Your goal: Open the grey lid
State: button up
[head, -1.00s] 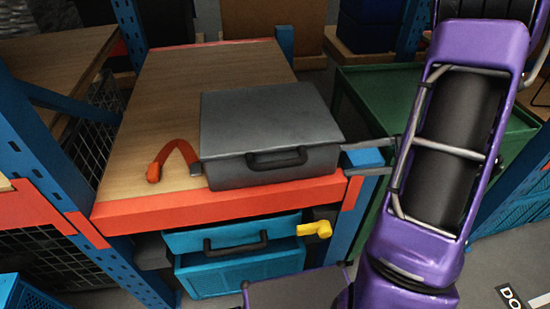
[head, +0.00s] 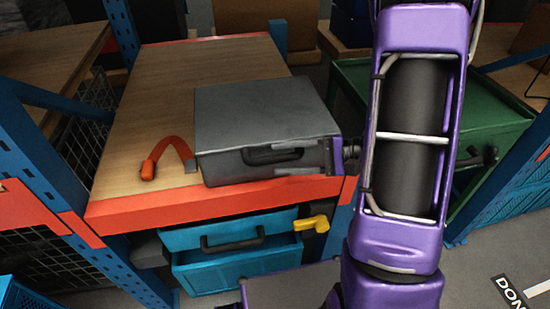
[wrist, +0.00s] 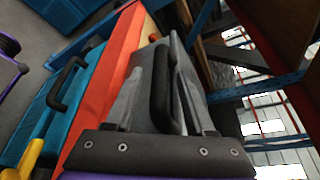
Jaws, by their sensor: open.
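The grey case (head: 258,130) stands on the wooden shelf top, its flat grey lid (head: 265,105) down. A black handle (head: 258,156) is on its front. My gripper (head: 290,157) reaches in from the right at the front of the case. In the wrist view my open gripper (wrist: 158,75) has its fingers on either side of the black handle (wrist: 161,95), with gaps visible near the palm. Whether the fingertips touch the case cannot be told.
An orange strap-like object (head: 165,155) lies left of the case. A teal box (head: 235,255) with a black handle and a yellow piece (head: 311,223) sits below. An orange beam (head: 215,203) edges the shelf. A green cabinet (head: 505,100) stands right.

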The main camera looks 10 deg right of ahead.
jog(key=shift+x, duration=1.3)
grip_shut()
dwell(0.5)
